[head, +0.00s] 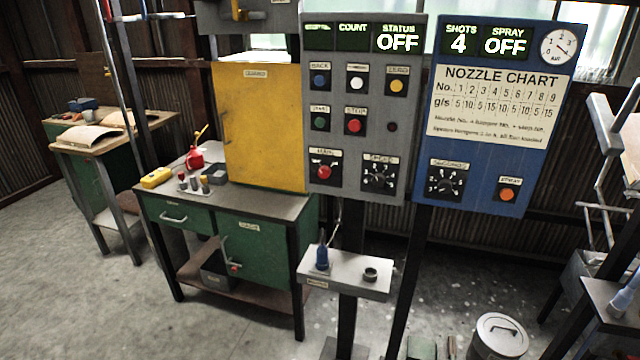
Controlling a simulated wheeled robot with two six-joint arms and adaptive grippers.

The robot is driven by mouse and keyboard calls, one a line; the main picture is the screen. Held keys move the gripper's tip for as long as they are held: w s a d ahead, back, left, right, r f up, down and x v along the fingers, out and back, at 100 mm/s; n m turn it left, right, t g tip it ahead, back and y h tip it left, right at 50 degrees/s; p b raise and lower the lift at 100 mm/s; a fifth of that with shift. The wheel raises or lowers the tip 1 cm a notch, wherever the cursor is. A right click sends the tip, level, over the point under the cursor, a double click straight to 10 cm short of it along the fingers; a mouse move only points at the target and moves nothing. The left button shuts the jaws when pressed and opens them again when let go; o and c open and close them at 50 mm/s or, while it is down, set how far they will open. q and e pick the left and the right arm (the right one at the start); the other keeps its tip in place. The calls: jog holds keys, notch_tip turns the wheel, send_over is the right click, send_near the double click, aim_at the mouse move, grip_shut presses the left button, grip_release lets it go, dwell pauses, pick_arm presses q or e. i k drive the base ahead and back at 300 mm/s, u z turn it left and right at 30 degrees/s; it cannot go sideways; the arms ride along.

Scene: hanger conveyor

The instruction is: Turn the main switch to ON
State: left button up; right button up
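The grey control panel (352,110) stands in the middle of the head view, facing me. Its main switch, a red knob (323,171) on a black plate, is at the panel's lower left, under a small label that is hard to read. Which way the knob points is too small to tell. The status display (398,38) at the panel's top right reads OFF. Neither of my grippers shows in the head view, and nothing is touching the knob.
Right of the red knob is a black dial (380,175); buttons sit above. A blue spray panel (495,115) stands close on the right. Below is a small shelf (345,279) with a blue bottle (322,256). A green workbench (255,255) and yellow cabinet (262,125) stand left.

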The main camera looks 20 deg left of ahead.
aim_at(325, 171)
jog(key=z, duration=0.15)
jog(key=k, duration=0.3)
jog(key=u, duration=0.75)
jog(key=i, duration=0.7)
jog(key=z, duration=0.75)
jog(key=i, duration=0.5)
jog(key=z, duration=0.5)
